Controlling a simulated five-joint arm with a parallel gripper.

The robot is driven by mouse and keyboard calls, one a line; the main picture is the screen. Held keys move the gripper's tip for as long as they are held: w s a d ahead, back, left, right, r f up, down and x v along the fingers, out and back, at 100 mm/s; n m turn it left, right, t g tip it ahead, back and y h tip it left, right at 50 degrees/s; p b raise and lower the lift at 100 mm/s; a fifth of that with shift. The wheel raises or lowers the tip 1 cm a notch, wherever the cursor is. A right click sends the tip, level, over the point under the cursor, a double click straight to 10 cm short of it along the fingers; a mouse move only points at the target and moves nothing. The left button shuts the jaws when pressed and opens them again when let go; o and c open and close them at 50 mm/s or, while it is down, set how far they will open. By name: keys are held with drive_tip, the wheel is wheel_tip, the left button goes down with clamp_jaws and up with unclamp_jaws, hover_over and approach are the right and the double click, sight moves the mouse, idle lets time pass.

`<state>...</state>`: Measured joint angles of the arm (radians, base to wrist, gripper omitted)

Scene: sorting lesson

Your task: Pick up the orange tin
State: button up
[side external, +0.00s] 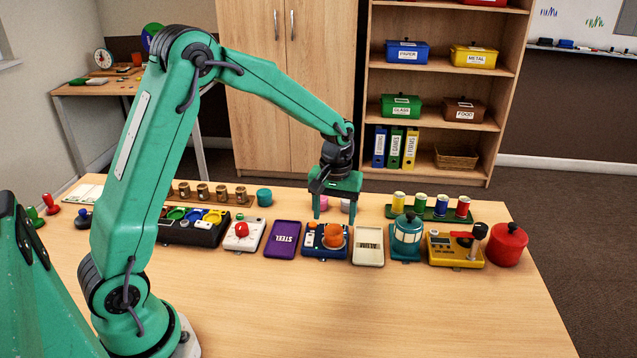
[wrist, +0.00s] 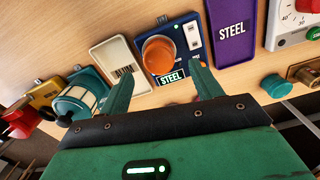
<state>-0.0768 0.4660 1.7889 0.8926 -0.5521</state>
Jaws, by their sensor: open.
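The orange tin (side external: 335,236) stands on a blue device (side external: 312,246) in the middle of the row on the table. In the wrist view the orange tin (wrist: 158,55) shows from above on the blue device (wrist: 187,33), by a "STEEL" label. My gripper (side external: 335,211) is open and empty, pointing down behind and above the tin in the side view. In the wrist view the two fingers of my gripper (wrist: 163,78) are spread apart, with the tin ahead of the gap. I see no contact with the tin.
A purple STEEL tray (side external: 282,240) lies left of the blue device and a cream tray (side external: 369,246) right of it. A teal lantern-like object (side external: 407,236), a yellow device (side external: 455,247) and a red canister (side external: 507,245) stand farther right. The front of the table (side external: 350,310) is clear.

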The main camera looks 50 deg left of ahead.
sight(334, 229)
drive_tip(key=shift+f, duration=2.55)
drive_tip(key=c, duration=1.1)
drive_tip(key=shift+c, duration=0.2)
drive_tip(key=shift+r, duration=0.8)
wheel_tip(334, 229, up, 2)
drive_tip(key=shift+r, duration=0.2)
drive_tip(key=s+d+r, duration=0.5)
drive_tip(key=d+r, duration=0.2)
drive_tip(key=d, duration=0.3)
drive_tip(key=shift+s+d, duration=0.15)
drive_tip(key=shift+d, duration=0.1)
